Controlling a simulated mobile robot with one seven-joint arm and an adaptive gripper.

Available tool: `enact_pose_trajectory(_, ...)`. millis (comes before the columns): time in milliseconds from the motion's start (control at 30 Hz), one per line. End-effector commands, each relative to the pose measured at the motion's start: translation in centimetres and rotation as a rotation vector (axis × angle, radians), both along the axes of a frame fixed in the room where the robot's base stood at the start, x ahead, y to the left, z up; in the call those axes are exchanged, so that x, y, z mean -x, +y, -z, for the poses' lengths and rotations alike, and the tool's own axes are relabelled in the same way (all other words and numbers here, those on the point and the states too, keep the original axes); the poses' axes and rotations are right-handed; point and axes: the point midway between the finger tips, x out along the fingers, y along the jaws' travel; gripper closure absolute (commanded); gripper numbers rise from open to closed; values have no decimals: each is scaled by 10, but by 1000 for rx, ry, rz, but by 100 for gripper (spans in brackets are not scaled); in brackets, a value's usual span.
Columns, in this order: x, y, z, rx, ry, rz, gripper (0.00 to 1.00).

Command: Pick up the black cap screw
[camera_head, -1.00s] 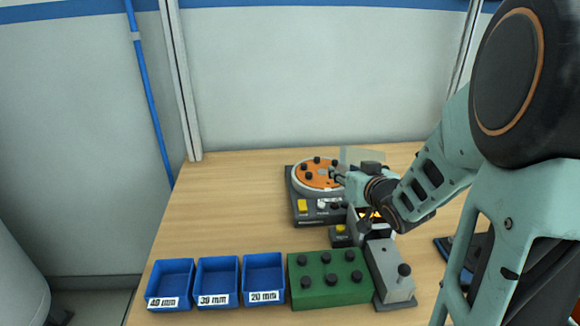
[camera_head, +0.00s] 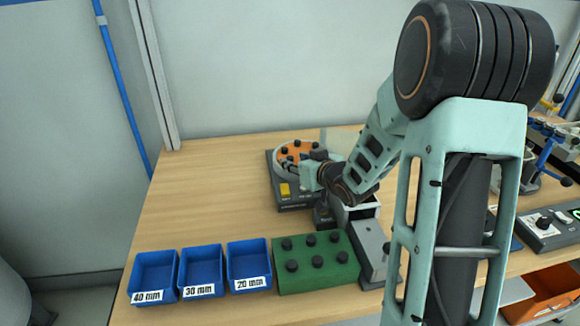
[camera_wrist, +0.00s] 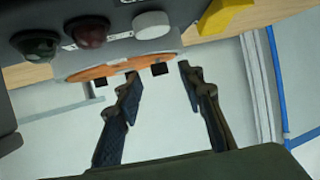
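Several black cap screws stand on the orange disc (camera_head: 296,154) of a dark turntable unit (camera_head: 291,204). My gripper (camera_head: 288,165) is at the near side of the disc. In the wrist view my gripper (camera_wrist: 160,74) is open, its two dark fingers pointing toward the disc (camera_wrist: 122,69). One black cap screw (camera_wrist: 160,69) shows between the fingertips, beyond them or level with them; I cannot tell which. Another screw (camera_wrist: 101,81) is left of the left finger. My arm and gripper hide part of the turntable's right side in the head view.
A green block (camera_head: 318,281) with several black knob-like heads stands at the front. Blue bins labelled 40 mm (camera_head: 153,276), 30 mm (camera_head: 202,272) and 20 mm (camera_head: 248,266) stand left of it. A grey fixture (camera_head: 371,250) is beneath my arm. The table's left side is clear.

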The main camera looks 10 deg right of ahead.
Motion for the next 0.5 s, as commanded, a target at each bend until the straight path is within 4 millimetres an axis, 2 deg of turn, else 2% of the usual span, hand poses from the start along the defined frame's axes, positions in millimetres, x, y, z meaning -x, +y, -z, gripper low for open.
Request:
enact_pose_trajectory(133, -15, 4, 6, 0, 0, 0, 64)
enact_pose_trajectory(400, -18, 5, 7, 0, -1, 1, 64)
enact_pose_trajectory(500, -18, 5, 7, 0, -1, 1, 73)
